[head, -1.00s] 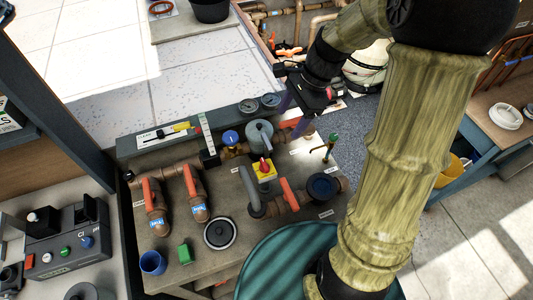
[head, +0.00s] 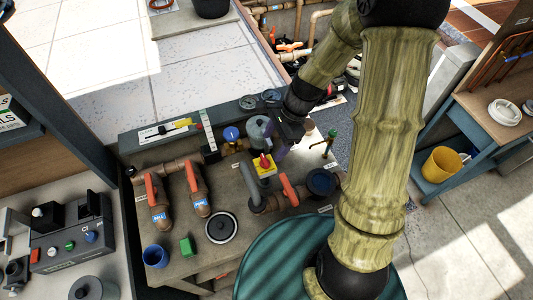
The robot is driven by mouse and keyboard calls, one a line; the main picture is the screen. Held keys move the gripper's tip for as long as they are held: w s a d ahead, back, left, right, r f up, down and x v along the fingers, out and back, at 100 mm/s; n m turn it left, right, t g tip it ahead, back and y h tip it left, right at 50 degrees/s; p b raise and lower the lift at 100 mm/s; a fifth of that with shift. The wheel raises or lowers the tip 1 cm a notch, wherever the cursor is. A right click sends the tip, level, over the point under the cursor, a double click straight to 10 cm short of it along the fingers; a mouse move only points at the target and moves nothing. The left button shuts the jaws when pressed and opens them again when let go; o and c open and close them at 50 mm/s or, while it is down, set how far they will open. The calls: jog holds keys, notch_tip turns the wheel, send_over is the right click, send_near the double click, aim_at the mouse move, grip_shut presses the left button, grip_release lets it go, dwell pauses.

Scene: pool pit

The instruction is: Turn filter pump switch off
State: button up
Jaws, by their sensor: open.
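A small yellow box with a red rotary knob (head: 265,162) stands on the grey bench (head: 233,252) among the pipes. It looks like the switch, but I cannot read a label naming it. The knob's exact setting is too small to tell. My gripper (head: 279,150) hangs just above and right of the red knob, seemingly apart from it. Its dark purple fingers are partly hidden by its own body. It is open and holds nothing that I can see.
Orange-handled valves (head: 151,188) stand left of the switch, and another orange handle (head: 288,188) stands close to its right. A grey pump-like body (head: 258,130) is just behind it. A control box (head: 72,240) with coloured knobs sits at left. A green-topped tap (head: 331,138) stands right.

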aim_at(265, 159)
jog(key=p+x, duration=0.1)
jog(key=x, duration=0.5)
jog(key=shift+a+f, duration=0.15)
jog(key=shift+f, duration=0.1)
jog(key=shift+s, duration=0.1)
jog(key=c, duration=1)
